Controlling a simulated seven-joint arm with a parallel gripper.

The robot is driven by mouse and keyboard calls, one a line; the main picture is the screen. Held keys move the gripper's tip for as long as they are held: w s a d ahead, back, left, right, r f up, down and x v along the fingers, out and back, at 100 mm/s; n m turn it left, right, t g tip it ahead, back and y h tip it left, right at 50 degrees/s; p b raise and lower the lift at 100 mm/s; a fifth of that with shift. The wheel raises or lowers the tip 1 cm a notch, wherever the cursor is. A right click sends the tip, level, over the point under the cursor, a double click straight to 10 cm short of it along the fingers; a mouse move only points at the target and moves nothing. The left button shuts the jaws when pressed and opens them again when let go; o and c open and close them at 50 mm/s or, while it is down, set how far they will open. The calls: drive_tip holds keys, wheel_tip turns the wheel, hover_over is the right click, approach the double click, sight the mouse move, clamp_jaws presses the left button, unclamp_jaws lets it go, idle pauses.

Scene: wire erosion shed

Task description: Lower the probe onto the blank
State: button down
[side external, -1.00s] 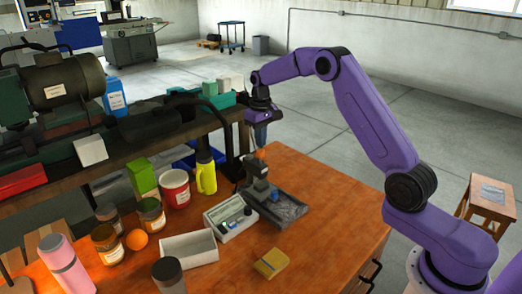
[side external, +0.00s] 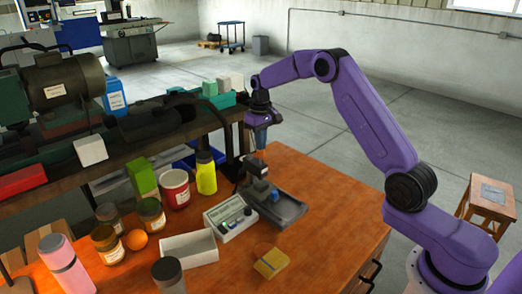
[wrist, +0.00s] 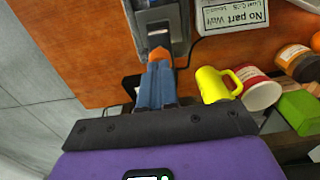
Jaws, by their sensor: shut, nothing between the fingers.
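The dark grey probe stand (side external: 256,167) rises from a flat grey base (side external: 290,210) on the orange-brown bench; a small blue part shows on the base. My gripper (side external: 261,152) is shut, pointing down directly above the stand's head. In the wrist view, its blue fingers (wrist: 157,66) lie together, and an orange piece (wrist: 158,53) shows just past their tips, by the grey stand (wrist: 158,18). Whether the fingers touch it cannot be told. I cannot make out the probe tip or the blank clearly.
The right side of the bench top is clear.

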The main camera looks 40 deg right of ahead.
drive_tip(key=shift+f, duration=0.55)
drive_tip(key=shift+r, duration=3.55)
drive_tip(key=s+a+r+n, duration=0.2)
drive_tip(key=s+a+n, duration=0.1)
drive_tip(key=s+a, duration=0.55)
drive_tip(key=s+a+r+n, duration=0.2)
drive_tip(key=s+a+n, duration=0.1)
drive_tip(key=s+a, duration=0.6)
drive_tip(key=s+d+f+n, duration=0.1)
drive_tip(key=s+d+n, duration=0.1)
drive_tip(key=s, duration=1.1)
drive_tip(key=s+d+f+n, duration=0.2)
drive_tip(key=s+d+n, duration=0.1)
drive_tip(key=s, duration=1.1)
drive_tip(key=shift+n, duration=0.8)
